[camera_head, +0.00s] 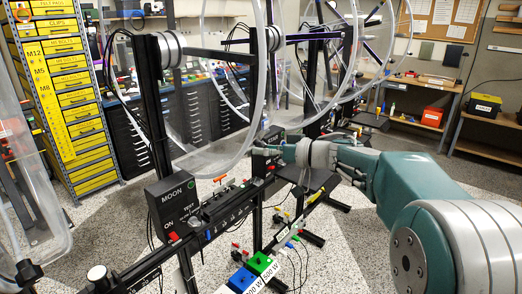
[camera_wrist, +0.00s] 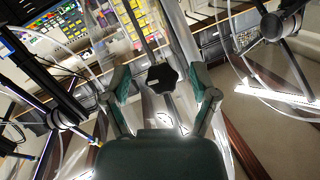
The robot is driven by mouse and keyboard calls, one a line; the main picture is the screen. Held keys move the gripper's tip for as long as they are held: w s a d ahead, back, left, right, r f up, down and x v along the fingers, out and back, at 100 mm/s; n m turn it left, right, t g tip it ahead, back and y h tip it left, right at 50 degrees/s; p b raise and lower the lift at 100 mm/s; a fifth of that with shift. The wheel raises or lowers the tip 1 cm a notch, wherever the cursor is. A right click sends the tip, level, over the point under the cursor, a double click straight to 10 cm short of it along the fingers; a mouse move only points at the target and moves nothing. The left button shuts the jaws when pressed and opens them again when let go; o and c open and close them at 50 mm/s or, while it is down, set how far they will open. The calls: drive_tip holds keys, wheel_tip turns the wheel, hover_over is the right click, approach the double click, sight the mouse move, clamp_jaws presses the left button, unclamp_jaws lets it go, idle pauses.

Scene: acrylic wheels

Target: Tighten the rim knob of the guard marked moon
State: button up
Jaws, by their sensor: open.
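The box marked MOON (camera_head: 172,196) stands at the lower left of the head view, with a clear guard (camera_head: 228,158) curving above and to its right. My gripper (camera_head: 270,151) reaches in from the right, close to the guard's lower right edge; its fingertips are hard to make out there. In the wrist view my gripper (camera_wrist: 163,88) is open, its two green-padded fingers apart. A black hexagonal knob (camera_wrist: 162,78) shows between the fingertips, touching neither finger as far as I can see. The knob is not clear in the head view.
More clear wheels on black posts (camera_head: 315,70) stand behind. A black control strip (camera_head: 230,200) lies beside the MOON box, and blue and green blocks (camera_head: 262,263) sit below. Shelves with yellow drawers (camera_head: 80,95) are at the left; a bench (camera_head: 425,88) is at the right.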

drive_tip(key=v, duration=1.1)
